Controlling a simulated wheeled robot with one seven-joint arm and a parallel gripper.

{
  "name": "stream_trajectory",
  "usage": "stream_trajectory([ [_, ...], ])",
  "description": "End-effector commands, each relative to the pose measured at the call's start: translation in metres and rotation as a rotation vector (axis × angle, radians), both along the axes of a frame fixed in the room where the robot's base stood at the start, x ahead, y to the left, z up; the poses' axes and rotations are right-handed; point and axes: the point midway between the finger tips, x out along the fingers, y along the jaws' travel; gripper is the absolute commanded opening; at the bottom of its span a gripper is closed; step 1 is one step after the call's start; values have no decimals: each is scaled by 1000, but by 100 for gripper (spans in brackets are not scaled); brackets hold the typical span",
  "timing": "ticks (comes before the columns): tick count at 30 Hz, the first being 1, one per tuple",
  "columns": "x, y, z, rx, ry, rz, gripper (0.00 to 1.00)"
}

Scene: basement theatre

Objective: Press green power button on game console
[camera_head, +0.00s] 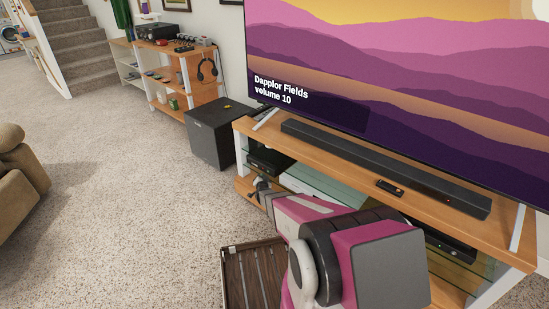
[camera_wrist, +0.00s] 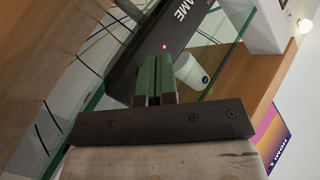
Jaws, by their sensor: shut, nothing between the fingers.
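The game console is a dark box with "GAME" lettering (camera_wrist: 183,27) in the wrist view. A small red light (camera_wrist: 164,46) shows on it, just beyond my fingertips. I cannot make out a green button; my fingers may hide it. In the head view a black box (camera_head: 268,160), likely the console, sits on the left of the TV stand's shelf. My gripper (camera_wrist: 157,58) is shut and empty, its fingertips pointing at the console front. I cannot tell whether they touch it. In the head view my gripper (camera_head: 262,192) is small, at the stand's left end, partly hidden by my arm.
The wooden TV stand (camera_head: 250,127) has glass shelves and carries a soundbar (camera_head: 380,165) and a remote (camera_head: 390,187). A white rounded object (camera_wrist: 191,70) is right of my fingers. A black subwoofer (camera_head: 212,137) stands left of the stand. Carpet (camera_head: 120,200) is open to the left.

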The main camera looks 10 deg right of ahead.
Motion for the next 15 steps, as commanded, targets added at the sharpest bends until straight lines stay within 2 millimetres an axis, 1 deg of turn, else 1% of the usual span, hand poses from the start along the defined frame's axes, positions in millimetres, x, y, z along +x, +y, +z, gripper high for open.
stream_trajectory([
  [9,-17,23,1,0,-1,1,0],
  [15,-25,34,1,0,-1,-1,0],
])
